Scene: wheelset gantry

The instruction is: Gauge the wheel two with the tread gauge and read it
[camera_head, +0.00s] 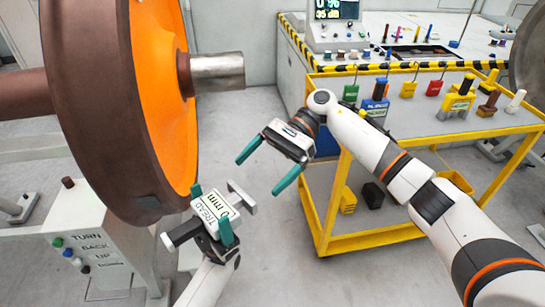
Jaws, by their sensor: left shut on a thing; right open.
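The large wheel (88,95) fills the left, with a brown rim, an orange face and a steel axle end (217,72) sticking out to the right. My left gripper (213,213) is shut on the tread gauge (216,207), a white-faced block marked TREAD and mm with dark and grey metal arms. The gauge is just right of the wheel's lower rim; I cannot tell whether they touch. Its display is too small to read. My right gripper (262,168) is open and empty, its green fingers pointing down-left, between the wheel and the yellow trolley.
A yellow-framed trolley (334,200) at right carries coloured tools and blocks on top and lower shelves. A white box (85,245) with TURN, BACK and UP buttons stands below the wheel. A bench (295,50) with a display (337,9) is behind. Grey floor between is clear.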

